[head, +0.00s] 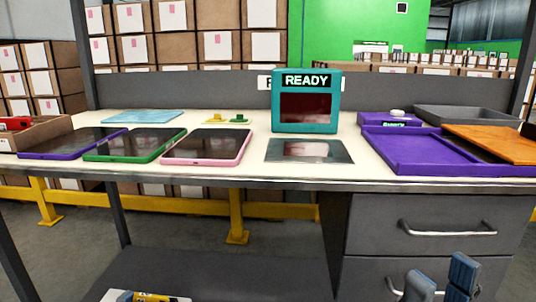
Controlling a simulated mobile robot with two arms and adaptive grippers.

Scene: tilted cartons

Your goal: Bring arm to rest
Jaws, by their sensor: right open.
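My right gripper (441,277) shows at the bottom right edge of the head view. Its two blue-grey fingertips stand apart with nothing between them, so it is open and empty. It appears below the level of the tabletop, in front of the grey drawers (430,243). The rest of my right arm is out of the picture. My left gripper and left arm are not in view.
The workbench (262,180) holds a purple tablet (72,143), a green one (134,144), a pink one (207,147), a teal box reading READY (305,128), a flat grey plate (308,150) and a purple tray (416,152). Drawer handles (447,230) stick out near my gripper.

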